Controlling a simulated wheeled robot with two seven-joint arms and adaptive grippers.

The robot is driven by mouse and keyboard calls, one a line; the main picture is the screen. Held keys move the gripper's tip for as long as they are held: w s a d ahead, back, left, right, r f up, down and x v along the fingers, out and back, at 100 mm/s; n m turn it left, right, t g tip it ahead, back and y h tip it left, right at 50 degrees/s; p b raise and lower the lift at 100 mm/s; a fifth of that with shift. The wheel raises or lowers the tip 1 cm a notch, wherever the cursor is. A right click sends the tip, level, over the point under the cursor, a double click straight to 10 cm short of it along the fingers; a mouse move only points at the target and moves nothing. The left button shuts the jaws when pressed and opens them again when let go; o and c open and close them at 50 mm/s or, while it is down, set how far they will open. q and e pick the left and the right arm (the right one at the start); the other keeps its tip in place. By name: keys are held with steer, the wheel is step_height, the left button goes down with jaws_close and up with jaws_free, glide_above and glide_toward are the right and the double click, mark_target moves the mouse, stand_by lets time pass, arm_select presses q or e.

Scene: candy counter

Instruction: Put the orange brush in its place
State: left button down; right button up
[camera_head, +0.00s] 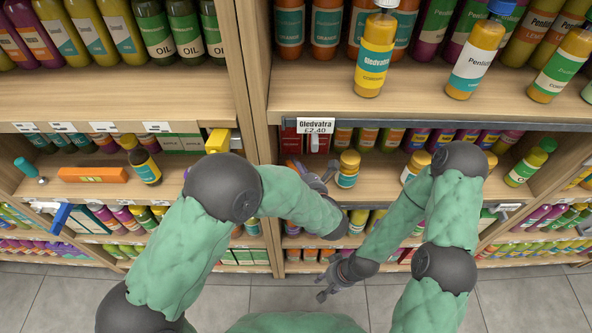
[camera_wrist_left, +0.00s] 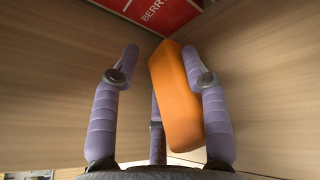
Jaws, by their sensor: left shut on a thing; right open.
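The orange brush (camera_wrist_left: 176,95) shows in the left wrist view as a smooth, rounded orange block, long and slightly tilted. No bristles are visible on it. My left gripper (camera_wrist_left: 158,62) is shut on it; the brush lies against the right finger, and a gap shows beside the left finger. In the head view my left gripper (camera_head: 312,174) is inside the middle shelf bay, below the Gledvatra price tag (camera_head: 316,125), partly hidden by my forearm. My right gripper (camera_head: 334,280) is open and empty, lower down in front of the bottom shelves.
A red box marked BERRY (camera_wrist_left: 160,12) is at the back, between wooden panels. A small yellow-capped bottle (camera_head: 347,169) stands just right of my left gripper. A wooden divider (camera_head: 254,75) separates the bays.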

arm_select(q)
steer(key=c, duration=0.6)
jaws_free()
steer(key=shift+f, duration=0.1)
steer(key=shift+c, duration=0.2)
steer(key=shift+r, duration=0.25)
steer(key=p+v, duration=0.3)
steer(key=v, duration=0.9)
steer(key=shift+p, duration=0.3)
steer(key=shift+f, duration=0.15)
